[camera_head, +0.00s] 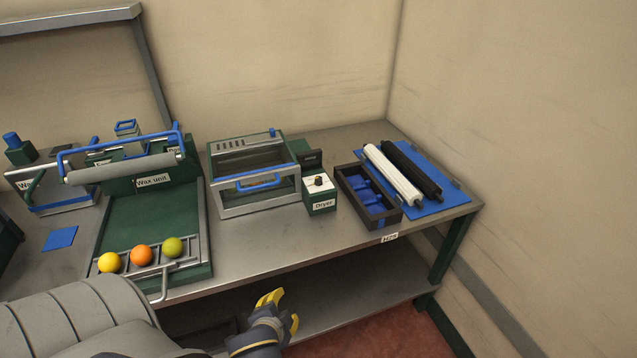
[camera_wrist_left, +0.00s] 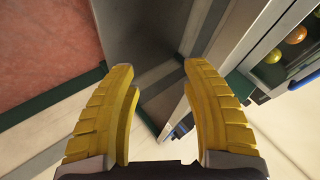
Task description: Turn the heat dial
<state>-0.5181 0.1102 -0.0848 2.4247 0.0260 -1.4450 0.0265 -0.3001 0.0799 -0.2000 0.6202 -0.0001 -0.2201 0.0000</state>
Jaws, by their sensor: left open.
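The heat dial is most likely the dark round knob (camera_head: 319,181) on top of the small white and green box labelled "Dryer" (camera_head: 321,198), right of the glass-fronted dryer chamber (camera_head: 254,176). My left gripper (camera_head: 282,311) is in front of the table's front edge, lower than the tabletop and well short of the knob. Its yellow fingers are open and empty in the left wrist view (camera_wrist_left: 159,95). The knob does not show in the wrist view. My right gripper is not in view.
The green wax unit (camera_head: 152,182) with a roller stands at left, with yellow, orange and green balls on its front rack. A dark tray (camera_head: 344,187) with blue pieces and a blue mat (camera_head: 429,205) with two rollers lie right of the dryer box. Bare tabletop (camera_head: 262,249) lies in front.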

